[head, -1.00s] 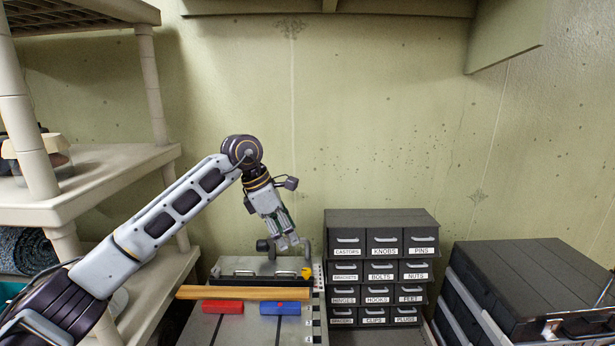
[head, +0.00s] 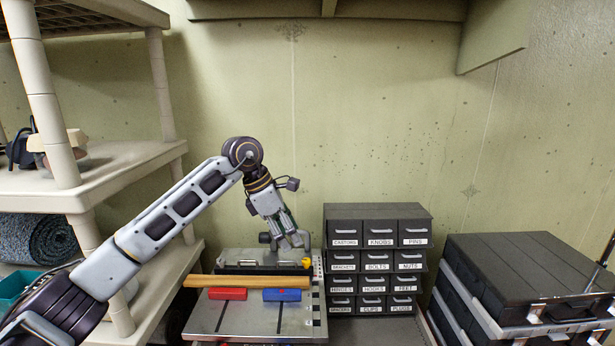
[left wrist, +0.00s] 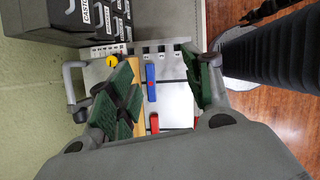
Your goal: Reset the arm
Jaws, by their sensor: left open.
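My left arm comes in from the left in the head view, bent at the elbow. My left gripper (head: 297,240) points down above the back of a grey work table, just left of the drawer cabinet. In the left wrist view my left gripper (left wrist: 165,95) shows its green-padded fingers spread apart with nothing held between them. The table, a wooden bar and the blue block show below and between the fingers. My right gripper is in neither view.
The grey table (head: 235,322) bears a wooden bar (head: 240,282), a red block (head: 227,294) and a blue block (head: 282,295). A labelled drawer cabinet (head: 377,212) stands right of it. Black cases (head: 530,270) are at far right, a beige shelf (head: 115,165) at left. A wall cabinet hangs above.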

